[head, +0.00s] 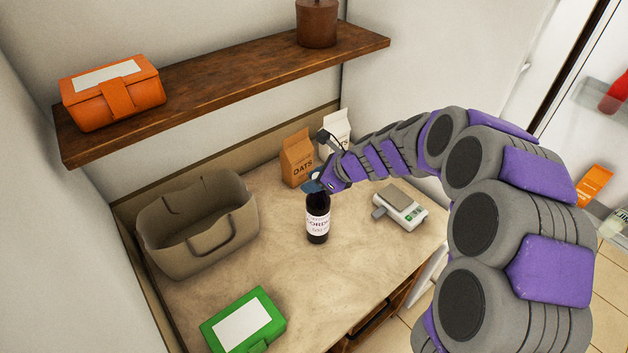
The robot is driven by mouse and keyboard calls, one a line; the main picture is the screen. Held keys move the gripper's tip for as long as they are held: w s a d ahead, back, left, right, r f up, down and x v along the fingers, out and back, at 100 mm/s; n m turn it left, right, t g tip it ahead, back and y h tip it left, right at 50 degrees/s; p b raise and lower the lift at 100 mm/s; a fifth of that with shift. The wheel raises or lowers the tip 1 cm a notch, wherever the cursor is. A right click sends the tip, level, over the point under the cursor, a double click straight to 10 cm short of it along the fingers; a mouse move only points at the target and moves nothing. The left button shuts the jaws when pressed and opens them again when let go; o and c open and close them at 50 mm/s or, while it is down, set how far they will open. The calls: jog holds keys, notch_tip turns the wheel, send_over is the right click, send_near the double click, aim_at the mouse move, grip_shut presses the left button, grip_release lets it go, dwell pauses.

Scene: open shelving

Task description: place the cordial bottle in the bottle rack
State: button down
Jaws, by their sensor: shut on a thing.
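The cordial bottle (317,222) is dark with a white label and stands upright in the middle of the counter area. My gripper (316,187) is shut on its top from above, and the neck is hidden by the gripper. I cannot tell whether the bottle's base touches the counter or hangs just above it. I see no bottle rack in this view.
A beige bag (197,228) stands left on the counter (270,270), with a green box (243,322) in front. An oats bag (298,158) and a white bag (337,130) stand behind. A scale (401,205) is at right. A shelf (230,85) overhangs the back.

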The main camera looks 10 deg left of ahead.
jog(key=c, duration=0.7)
grip_release()
jog(key=shift+d, duration=0.2)
